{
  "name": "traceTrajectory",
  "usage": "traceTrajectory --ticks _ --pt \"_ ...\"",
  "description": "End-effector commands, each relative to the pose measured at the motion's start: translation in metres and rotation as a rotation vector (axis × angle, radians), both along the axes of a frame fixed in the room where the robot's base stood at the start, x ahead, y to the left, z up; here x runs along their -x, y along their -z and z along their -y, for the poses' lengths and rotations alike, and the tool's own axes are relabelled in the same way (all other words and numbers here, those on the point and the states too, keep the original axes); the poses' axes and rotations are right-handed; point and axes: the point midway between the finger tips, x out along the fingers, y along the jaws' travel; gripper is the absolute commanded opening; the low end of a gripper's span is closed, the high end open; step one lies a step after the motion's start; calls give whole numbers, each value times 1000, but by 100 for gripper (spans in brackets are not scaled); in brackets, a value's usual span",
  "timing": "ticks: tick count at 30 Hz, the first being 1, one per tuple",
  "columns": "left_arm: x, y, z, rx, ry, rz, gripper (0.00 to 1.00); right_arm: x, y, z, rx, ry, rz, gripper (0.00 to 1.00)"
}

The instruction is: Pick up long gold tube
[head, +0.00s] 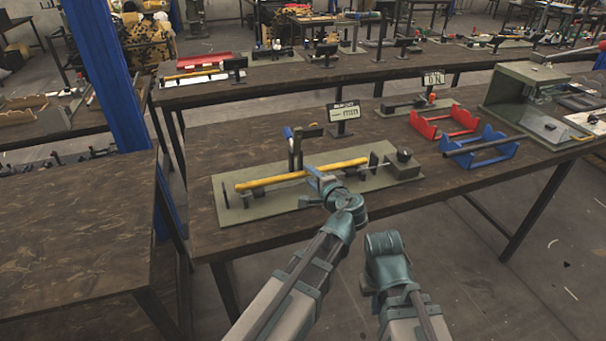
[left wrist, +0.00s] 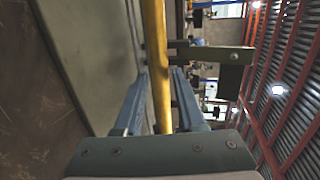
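The long gold tube (head: 302,175) lies level in a green-grey fixture (head: 290,199) on the near table, resting on low supports. The fingers look apart, one on each side, with a narrow gap visible beside the tube. The fingertips are partly hidden in the head view.
A blue-handled upright clamp (head: 295,148) stands behind the tube. A small sign (head: 343,112) stands farther back. Red (head: 444,122) and blue (head: 480,148) cradles and a green press housing (head: 525,95) are to the right. The table front-right of the fixture is clear.

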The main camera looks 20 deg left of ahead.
Motion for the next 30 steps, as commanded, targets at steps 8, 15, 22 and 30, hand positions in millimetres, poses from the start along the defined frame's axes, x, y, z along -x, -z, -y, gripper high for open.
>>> traceTrajectory --ticks 8,15,22,30 --pt "0 0 0 0 0 0 0 0 0 0 0 0 0 0" --pt "0 0 0 0 0 0 0 0 0 0 0 0 0 0" --pt "0 -1 0 0 0 0 0 0 -1 0 0 0 0 0" --pt "-1 -10 -2 0 0 0 0 0 -10 0 0 0 0 0"
